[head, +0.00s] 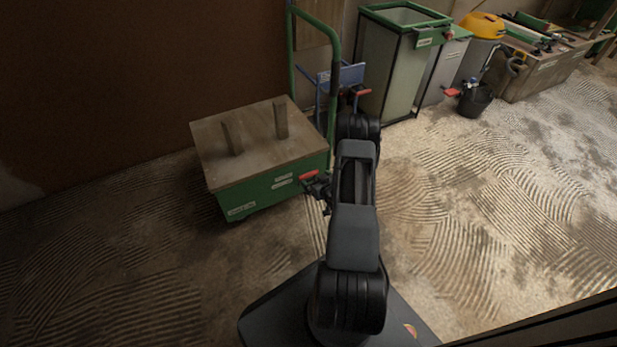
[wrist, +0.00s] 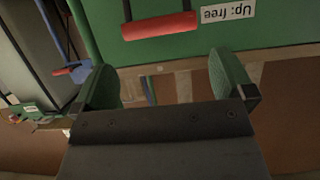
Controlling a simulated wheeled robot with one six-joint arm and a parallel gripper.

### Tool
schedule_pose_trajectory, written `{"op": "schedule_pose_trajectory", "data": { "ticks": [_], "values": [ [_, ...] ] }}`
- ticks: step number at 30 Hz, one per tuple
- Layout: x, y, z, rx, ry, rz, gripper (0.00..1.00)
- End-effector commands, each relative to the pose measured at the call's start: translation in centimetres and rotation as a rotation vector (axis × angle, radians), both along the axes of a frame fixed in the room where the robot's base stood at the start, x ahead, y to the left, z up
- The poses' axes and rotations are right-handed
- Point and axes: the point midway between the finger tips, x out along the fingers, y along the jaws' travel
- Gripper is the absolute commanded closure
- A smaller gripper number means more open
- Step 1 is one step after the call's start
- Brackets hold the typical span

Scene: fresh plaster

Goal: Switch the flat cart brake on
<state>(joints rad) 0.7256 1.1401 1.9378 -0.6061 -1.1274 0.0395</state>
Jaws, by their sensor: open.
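The flat cart (head: 262,194) is a green box with a worn wooden deck, left of my arm in the head view. A red brake bar (head: 308,175) stands out at its right side; in the wrist view the red bar (wrist: 159,26) crosses the top on dark arms. A white label (wrist: 228,11) beside it reads "Up: free", upside down. My gripper (head: 320,187) is at the cart's right side, close to the bar. In the wrist view my gripper (wrist: 166,78) is open, its green-padded fingers apart and empty, the bar beyond them. I cannot tell whether the bar is up or down.
Two wooden posts (head: 281,119) stand on the deck. A green push handle (head: 335,75) rises behind. A tall green-framed bin (head: 400,65), a black bucket (head: 474,101) and a wooden crate (head: 540,75) line the back. The ridged floor at right is clear.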

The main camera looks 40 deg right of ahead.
Motion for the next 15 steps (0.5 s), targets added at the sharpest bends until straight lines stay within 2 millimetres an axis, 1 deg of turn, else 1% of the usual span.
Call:
{"op": "schedule_pose_trajectory", "data": {
  "ticks": [1,6,12,15],
  "values": [
    [1.0,-0.1,-0.8,-0.003,-0.001,0.003,0.00],
    [3.7,-0.4,-1.9,-0.001,0.000,0.002,0.00],
    [5.8,-0.8,-2.7,-0.001,0.001,0.002,0.00],
    [6.4,-0.9,-2.9,0.000,0.001,0.000,0.00]
  ]
}}
